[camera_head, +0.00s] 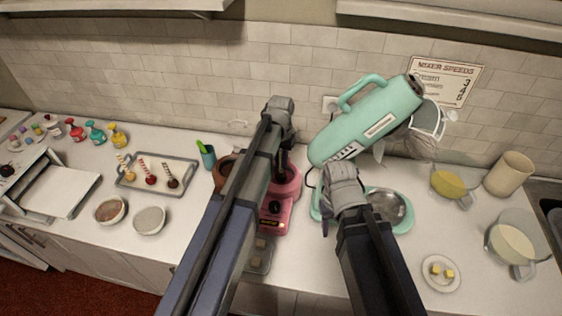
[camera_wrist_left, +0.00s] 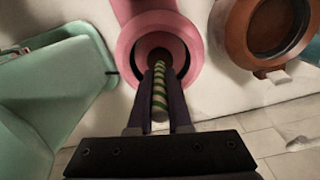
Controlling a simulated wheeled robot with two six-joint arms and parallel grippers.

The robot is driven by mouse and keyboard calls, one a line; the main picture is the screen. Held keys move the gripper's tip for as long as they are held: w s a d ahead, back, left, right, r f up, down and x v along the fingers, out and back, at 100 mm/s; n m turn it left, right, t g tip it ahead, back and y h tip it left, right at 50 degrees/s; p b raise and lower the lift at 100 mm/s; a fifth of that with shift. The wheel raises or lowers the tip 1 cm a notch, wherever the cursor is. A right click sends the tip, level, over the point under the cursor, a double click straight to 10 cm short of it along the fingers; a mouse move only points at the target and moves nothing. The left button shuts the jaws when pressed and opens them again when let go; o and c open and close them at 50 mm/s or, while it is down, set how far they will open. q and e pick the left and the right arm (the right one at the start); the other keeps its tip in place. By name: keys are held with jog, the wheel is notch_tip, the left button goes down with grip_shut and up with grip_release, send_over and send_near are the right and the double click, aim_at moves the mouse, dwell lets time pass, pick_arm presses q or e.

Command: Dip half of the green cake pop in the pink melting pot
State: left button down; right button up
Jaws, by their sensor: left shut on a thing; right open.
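The pink melting pot (camera_head: 273,217) stands on the counter in the middle of the head view, partly behind my left arm. Its round pink rim also shows in the left wrist view (camera_wrist_left: 190,35). My left gripper (camera_head: 283,166) is over the pot, pointing down. In the left wrist view its fingers (camera_wrist_left: 160,80) are shut on the green-and-white striped stick of the green cake pop (camera_wrist_left: 160,97). The stick points into the dark pot opening. The cake pop's head cannot be made out there. My right gripper (camera_head: 325,226) is open and empty by the mint mixer's base.
A mint stand mixer (camera_head: 365,125) with a metal bowl (camera_head: 388,207) stands right of the pot. A brown pot (camera_wrist_left: 258,52) is close beside the pink one. A tray (camera_head: 190,166) with several cake pops and two bowls are further left.

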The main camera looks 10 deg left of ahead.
pick_arm(q)
jog(key=shift+f, duration=0.2)
dwell(0.3)
jog(key=shift+f+b, duration=0.4)
jog(key=shift+b, duration=0.2)
jog(key=shift+r, duration=0.1)
dwell(0.7)
jog(key=shift+r+p, duration=1.6)
jog(key=shift+p, duration=0.1)
